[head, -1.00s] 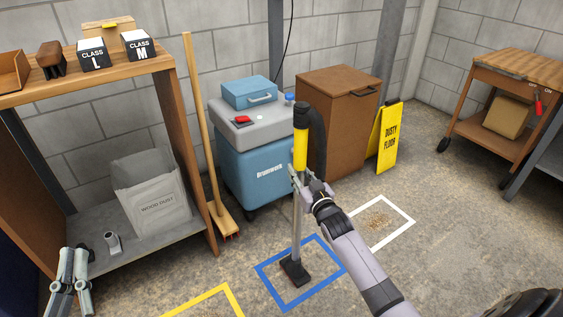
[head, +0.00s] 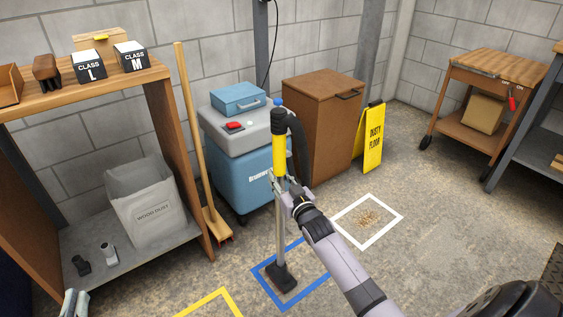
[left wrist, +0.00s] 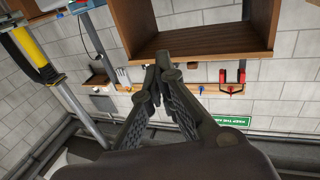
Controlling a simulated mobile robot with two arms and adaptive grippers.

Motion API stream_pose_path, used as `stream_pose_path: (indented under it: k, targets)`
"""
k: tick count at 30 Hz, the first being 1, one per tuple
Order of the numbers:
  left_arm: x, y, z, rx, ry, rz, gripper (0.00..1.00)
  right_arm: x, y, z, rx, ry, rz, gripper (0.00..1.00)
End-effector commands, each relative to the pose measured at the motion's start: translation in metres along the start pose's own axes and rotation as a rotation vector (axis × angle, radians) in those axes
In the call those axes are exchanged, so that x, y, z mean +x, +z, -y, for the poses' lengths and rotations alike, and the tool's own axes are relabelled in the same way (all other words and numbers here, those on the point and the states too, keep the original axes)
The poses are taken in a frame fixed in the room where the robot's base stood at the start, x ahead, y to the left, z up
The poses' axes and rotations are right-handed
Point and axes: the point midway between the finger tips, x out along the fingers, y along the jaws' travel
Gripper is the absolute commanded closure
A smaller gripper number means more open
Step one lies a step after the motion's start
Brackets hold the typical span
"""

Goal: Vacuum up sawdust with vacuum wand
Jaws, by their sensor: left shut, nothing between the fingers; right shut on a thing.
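The vacuum wand has a yellow grip (head: 279,157), a grey tube and a dark floor head (head: 281,277). It stands nearly upright, its head inside the blue floor outline (head: 264,289). My right gripper (head: 279,184) is shut on the wand below the yellow part. Brown sawdust (head: 368,217) lies inside the white outline (head: 401,213), apart from the head. The blue vacuum (head: 243,172) stands behind the wand, and a black hose (head: 301,150) curves down from the wand's top. My left gripper (head: 73,301) is at the bottom left, partly cut off; the left wrist view (left wrist: 160,72) shows its fingers together and empty.
A shelf (head: 120,85) at left holds a wood dust bag (head: 147,205) and two small fittings (head: 108,254). A broom (head: 195,150), brown cabinet (head: 322,125) and yellow sign (head: 369,138) stand behind. A yellow outline (head: 214,300) is cut off below. Floor around the sawdust is clear.

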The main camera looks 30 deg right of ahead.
Motion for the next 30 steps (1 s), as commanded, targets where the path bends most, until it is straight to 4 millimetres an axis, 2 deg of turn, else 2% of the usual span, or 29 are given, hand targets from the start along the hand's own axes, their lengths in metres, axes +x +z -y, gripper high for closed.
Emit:
stream_pose_path:
  k: [14,30]
  targets:
    - [-0.01,0.04,0.006,0.004,-0.014,0.229,1.0,0.003,-0.014,0.0,0.0,0.0,-0.008,1.0]
    - [-0.034,0.082,0.012,0.004,-0.029,0.475,1.0,0.006,-0.026,0.0,-0.001,0.0,-0.008,1.0]
